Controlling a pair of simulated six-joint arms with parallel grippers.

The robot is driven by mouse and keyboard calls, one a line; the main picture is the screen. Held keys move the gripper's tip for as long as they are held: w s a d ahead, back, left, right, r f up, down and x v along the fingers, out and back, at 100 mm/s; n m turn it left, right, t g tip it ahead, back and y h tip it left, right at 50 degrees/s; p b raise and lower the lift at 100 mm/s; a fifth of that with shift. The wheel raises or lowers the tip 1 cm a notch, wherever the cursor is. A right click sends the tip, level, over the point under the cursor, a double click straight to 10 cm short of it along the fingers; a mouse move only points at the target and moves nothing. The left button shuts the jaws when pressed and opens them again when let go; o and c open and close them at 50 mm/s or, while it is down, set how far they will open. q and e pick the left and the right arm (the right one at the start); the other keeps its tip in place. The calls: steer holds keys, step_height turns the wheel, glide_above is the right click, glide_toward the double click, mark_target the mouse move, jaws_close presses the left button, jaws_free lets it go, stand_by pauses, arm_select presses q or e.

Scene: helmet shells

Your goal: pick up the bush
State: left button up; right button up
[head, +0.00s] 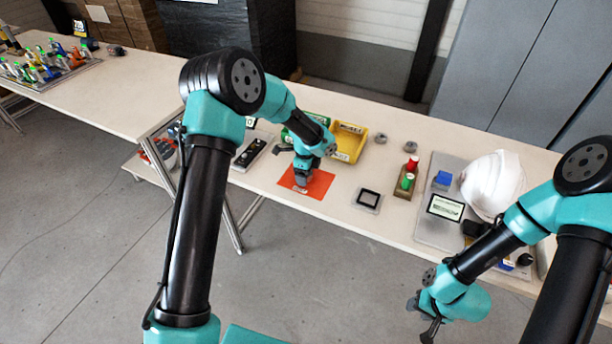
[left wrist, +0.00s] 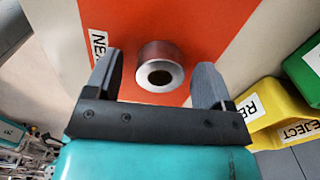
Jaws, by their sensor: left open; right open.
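The bush (left wrist: 160,52), a short silver metal ring with a dark bore, stands upright on an orange mat (left wrist: 200,18) in the left wrist view. In the head view my left gripper (head: 301,184) is over the mat. My right gripper (head: 428,322) is open, in front of the table's edge.
A yellow bin (head: 349,143) and a green bin (head: 312,128) stand behind the mat.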

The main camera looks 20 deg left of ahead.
arm_select(q)
steer(key=shift+c, duration=0.2)
steer(key=c, duration=0.8)
steer(key=shift+c, duration=0.2)
steer(key=shift+r, duration=0.55)
step_height(320, 180, up, 3)
steer(key=shift+f, duration=0.15)
steer(key=s+d, duration=0.2)
steer(key=s, duration=0.5)
steer(key=s+d+r, duration=0.1)
steer(key=s+d, duration=0.1)
steer(key=s, duration=0.6)
steer(key=shift+s+d, duration=0.15)
steer(key=shift+d, duration=0.25)
steer(key=shift+r, duration=0.1)
